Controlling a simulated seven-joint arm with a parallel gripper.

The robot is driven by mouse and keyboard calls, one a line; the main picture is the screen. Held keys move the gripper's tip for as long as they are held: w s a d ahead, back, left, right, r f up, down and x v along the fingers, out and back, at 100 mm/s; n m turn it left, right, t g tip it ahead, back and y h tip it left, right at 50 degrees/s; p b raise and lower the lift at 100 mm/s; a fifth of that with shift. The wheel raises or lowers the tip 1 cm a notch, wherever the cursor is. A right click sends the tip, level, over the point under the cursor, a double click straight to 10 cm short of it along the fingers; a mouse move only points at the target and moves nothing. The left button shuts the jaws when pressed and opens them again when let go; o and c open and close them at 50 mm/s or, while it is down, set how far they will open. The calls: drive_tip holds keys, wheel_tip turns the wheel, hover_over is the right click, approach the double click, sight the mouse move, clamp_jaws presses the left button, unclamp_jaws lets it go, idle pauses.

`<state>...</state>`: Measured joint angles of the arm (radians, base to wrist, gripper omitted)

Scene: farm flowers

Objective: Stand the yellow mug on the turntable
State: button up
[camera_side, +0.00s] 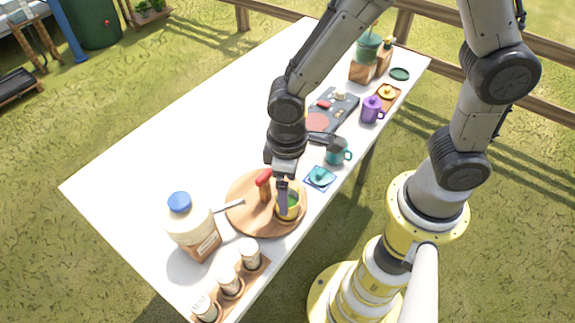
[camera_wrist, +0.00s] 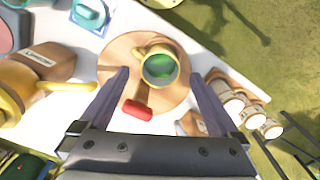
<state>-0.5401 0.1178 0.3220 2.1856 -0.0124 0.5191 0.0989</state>
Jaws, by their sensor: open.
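The yellow mug (camera_side: 291,210) stands upright on the round wooden turntable (camera_side: 240,216), close to its edge, with green showing inside. In the wrist view the mug (camera_wrist: 146,52) is upright on the turntable (camera_wrist: 113,54), and its handle points up-left. My gripper (camera_side: 282,196) is at the mug in the side view, one finger covering part of it. In the wrist view my open gripper (camera_wrist: 158,76) has its fingers spread wide on either side of the mug, with visible gaps. Contact between mug and fingers cannot be seen.
A red-topped wooden item (camera_side: 264,179) stands on the turntable beside the mug. A blue-capped jug (camera_side: 189,222) and several shakers (camera_side: 228,281) are nearby. A blue coaster (camera_side: 320,178) and teal mug (camera_side: 337,152) lie beyond. The table's left part is clear.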

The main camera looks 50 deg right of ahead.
wheel_tip(320, 180, up, 8)
drive_tip(key=s+d+r+m+t, duration=0.2)
drive_tip(key=s+d+r, duration=0.2)
drive_tip(key=d, duration=0.3)
drive_tip(key=s+d+r+m+t, duration=0.3)
drive_tip(key=s+d+r, duration=0.2)
drive_tip(key=d+r, duration=0.2)
drive_tip(key=shift+d+t, duration=0.3)
drive_tip(key=shift+d, duration=0.2)
drive_tip(key=shift+r, duration=0.15)
idle(0.4)
